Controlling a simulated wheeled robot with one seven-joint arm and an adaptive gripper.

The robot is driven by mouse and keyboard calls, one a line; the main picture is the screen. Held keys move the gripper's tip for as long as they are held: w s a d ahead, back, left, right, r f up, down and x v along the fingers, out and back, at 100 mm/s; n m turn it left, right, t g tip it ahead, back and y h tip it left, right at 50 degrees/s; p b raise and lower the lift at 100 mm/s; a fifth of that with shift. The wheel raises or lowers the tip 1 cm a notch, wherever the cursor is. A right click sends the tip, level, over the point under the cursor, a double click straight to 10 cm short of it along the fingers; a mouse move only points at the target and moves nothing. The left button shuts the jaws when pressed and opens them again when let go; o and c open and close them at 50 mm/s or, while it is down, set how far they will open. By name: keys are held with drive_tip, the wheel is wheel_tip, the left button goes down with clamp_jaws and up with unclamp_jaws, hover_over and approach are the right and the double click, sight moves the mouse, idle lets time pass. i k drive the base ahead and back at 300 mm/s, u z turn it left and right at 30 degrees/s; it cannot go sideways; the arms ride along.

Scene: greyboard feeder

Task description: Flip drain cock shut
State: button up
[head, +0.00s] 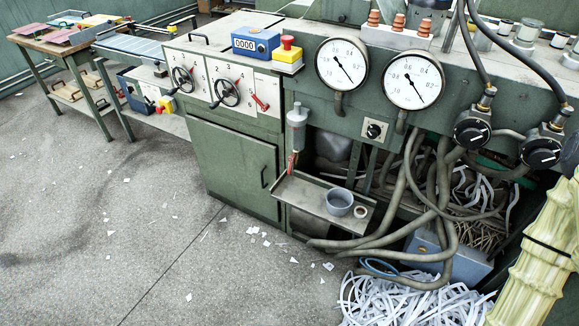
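A drain cock with a small red lever (291,164) is under a grey filter bowl (297,117) on the front of the green machine. The lever looks to hang about straight down, close to the cabinet's corner. It is too small to tell whether the cock is open or shut. My gripper is not in view. A pale yellow ribbed sleeve at the right edge may be part of my arm.
A metal drip tray (308,197) below the cock bears a grey cup (339,202) and a small ring (360,211). Thick hoses (400,225) and a shredded paper heap (405,300) crowd the lower right. Two dials (341,63) are above. Floor at left is mostly clear.

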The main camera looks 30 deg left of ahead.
sight(291, 158)
drive_tip(key=u, duration=0.25)
drive_tip(key=k, duration=0.6)
drive_tip(key=u, duration=0.55)
drive_tip(key=k, duration=0.75)
drive_tip(key=u, duration=0.8)
drive_tip(key=i, duration=1.15)
drive_tip(key=z, duration=0.45)
